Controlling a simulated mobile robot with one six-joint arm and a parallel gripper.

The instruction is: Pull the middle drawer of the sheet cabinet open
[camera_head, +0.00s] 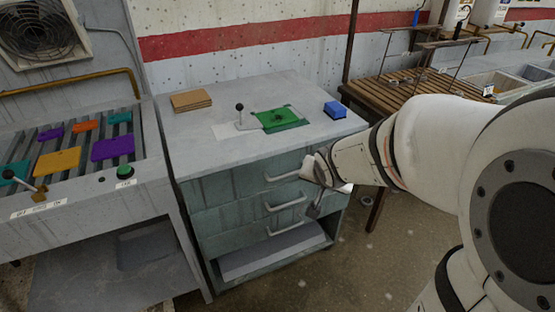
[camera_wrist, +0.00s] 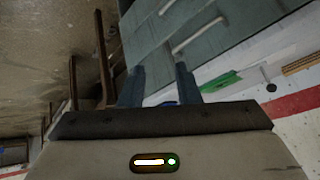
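The sheet cabinet (camera_head: 205,192) has grey-green drawer fronts and a pale worktop. Its pale bar handles are stacked: an upper handle (camera_head: 284,178), a middle handle (camera_head: 286,205) and a lower one (camera_head: 287,230). The drawers look shut. My gripper (camera_head: 315,195) hangs in front of the cabinet's right side, to the right of the upper and middle handles, apparently apart from them. In the wrist view the two dark fingers of my gripper (camera_wrist: 158,76) are spread with nothing held. Beyond them are the drawer fronts and two handles, one handle (camera_wrist: 198,35) nearer the fingers.
On the worktop lie a green sheet (camera_head: 284,119), a blue block (camera_head: 335,110) and brown boards (camera_head: 191,101). A sorting bench (camera_head: 80,205) stands close on the left. A slatted wooden table (camera_head: 400,90) is behind on the right. Floor is clear before the cabinet.

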